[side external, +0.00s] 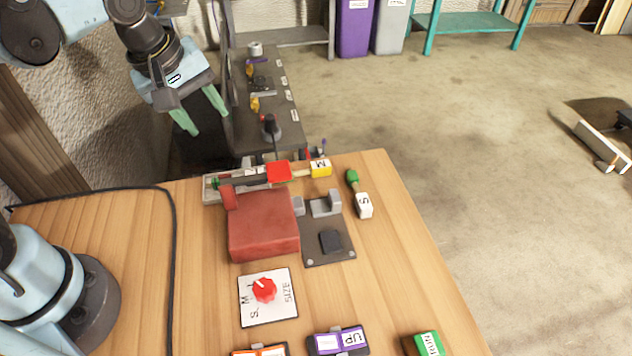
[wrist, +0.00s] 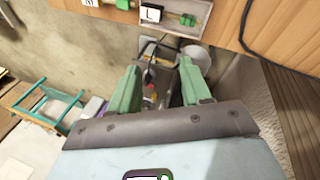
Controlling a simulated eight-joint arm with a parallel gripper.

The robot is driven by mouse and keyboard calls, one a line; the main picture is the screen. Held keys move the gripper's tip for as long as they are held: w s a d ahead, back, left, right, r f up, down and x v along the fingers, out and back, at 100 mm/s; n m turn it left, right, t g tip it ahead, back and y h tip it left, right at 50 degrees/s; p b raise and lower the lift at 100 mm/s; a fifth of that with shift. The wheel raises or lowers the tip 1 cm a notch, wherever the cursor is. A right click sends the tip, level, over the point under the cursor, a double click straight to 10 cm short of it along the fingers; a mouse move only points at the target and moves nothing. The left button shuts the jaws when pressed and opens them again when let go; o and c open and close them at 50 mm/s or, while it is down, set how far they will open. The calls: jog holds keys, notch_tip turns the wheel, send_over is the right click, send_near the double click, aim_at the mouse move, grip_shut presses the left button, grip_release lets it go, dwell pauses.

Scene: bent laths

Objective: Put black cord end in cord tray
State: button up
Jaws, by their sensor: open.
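A black cord (side external: 172,240) lies on the wooden table at the left in the side view, curving round near my base. It also shows in the wrist view (wrist: 262,57) at upper right; I cannot tell where its free end is. My gripper (side external: 200,112) is open and empty, above and beyond the table's back edge, apart from the cord. Its green fingers also show in the wrist view (wrist: 160,66). No tray is clearly marked for cord. A shallow grey tray (side external: 210,196) at the back of the table holds green-ended pieces; it also shows in the wrist view (wrist: 200,28).
A red block (side external: 262,226) and a dark fixture plate (side external: 340,250) stand mid-table. A size dial (side external: 266,297) and labelled buttons (side external: 339,341) are at the front. A dark bench (side external: 262,95) with tools stands behind the table. The table's right side is mostly clear.

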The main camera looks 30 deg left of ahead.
jog(key=s+a+m+t, duration=0.1)
jog(key=m, duration=0.3)
jog(key=s+a+m+t, duration=0.1)
jog(key=m, duration=0.3)
jog(key=s+f+m+t, duration=0.1)
jog(key=m, duration=0.3)
jog(key=shift+a+m, duration=0.4)
dwell(0.5)
